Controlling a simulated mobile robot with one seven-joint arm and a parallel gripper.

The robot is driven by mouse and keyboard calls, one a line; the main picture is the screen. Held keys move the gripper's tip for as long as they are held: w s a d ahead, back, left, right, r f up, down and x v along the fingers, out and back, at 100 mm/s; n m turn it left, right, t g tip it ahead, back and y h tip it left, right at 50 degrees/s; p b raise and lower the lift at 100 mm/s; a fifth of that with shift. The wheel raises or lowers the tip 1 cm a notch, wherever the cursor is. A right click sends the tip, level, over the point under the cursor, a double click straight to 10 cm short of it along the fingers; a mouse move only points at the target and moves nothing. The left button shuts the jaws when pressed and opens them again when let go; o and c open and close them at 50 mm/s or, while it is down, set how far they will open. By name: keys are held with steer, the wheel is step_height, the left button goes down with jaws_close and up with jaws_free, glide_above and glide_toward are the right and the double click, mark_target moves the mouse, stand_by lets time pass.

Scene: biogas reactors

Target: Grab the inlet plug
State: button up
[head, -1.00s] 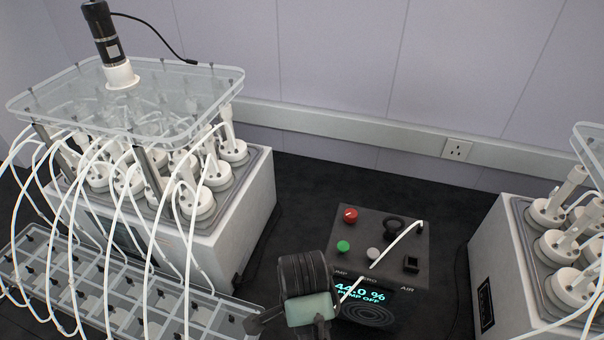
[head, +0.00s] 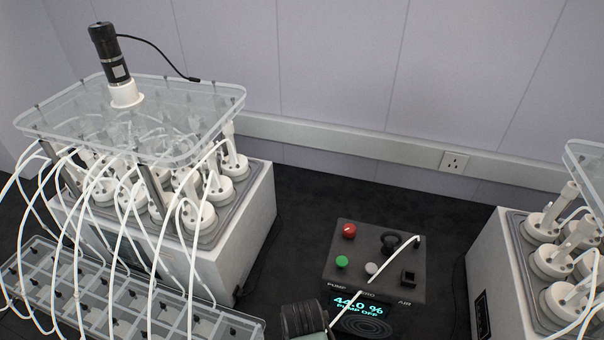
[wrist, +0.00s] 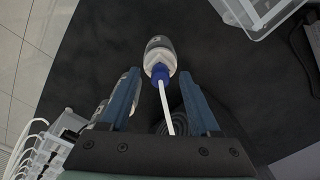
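In the wrist view, a pale, rounded fitting with a blue collar (wrist: 160,73) has a white tube running from it toward the camera. It may be the inlet plug, but I cannot tell for sure. My gripper (wrist: 158,78) is open, with one blue finger on each side of the fitting and tube. I see no finger clearly touching it. In the head view, my fingers are below the picture's edge.
The box has a red knob (head: 349,231), a green button (head: 342,262) and a lit display (head: 360,308). White reactor units stand left (head: 232,225) and right (head: 488,265). A tray (head: 120,300) with several tubes lies front left. A clear container (wrist: 262,12) shows in the wrist view.

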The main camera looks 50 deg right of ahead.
jaws_close()
steer(key=shift+r, duration=0.15)
